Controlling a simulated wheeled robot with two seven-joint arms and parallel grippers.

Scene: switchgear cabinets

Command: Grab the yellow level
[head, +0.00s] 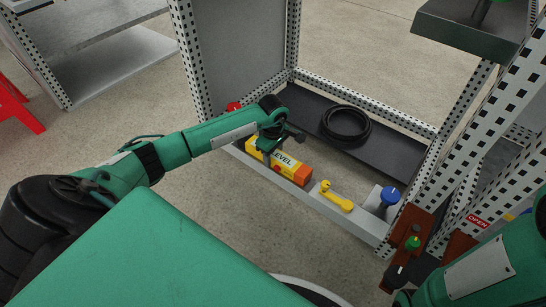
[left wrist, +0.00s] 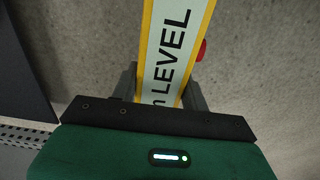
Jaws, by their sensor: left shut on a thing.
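The yellow level (head: 291,168) has a white label reading "LEVEL" and an orange end. In the head view it shows at the front rail of the open cabinet frame. My left gripper (head: 272,145) is over the level's left part, and its fingers are partly hidden there. In the left wrist view the level (left wrist: 173,60) runs between the two fingers of my left gripper (left wrist: 165,88), which is shut on it. I cannot tell whether the level still touches the rail.
A yellow handle (head: 337,197) and a blue knob (head: 389,196) sit to the right along the front rail (head: 350,222). A coiled black cable (head: 346,125) lies on the dark cabinet floor. Perforated posts (head: 292,35) bound the frame. A red stool (head: 14,104) stands far left.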

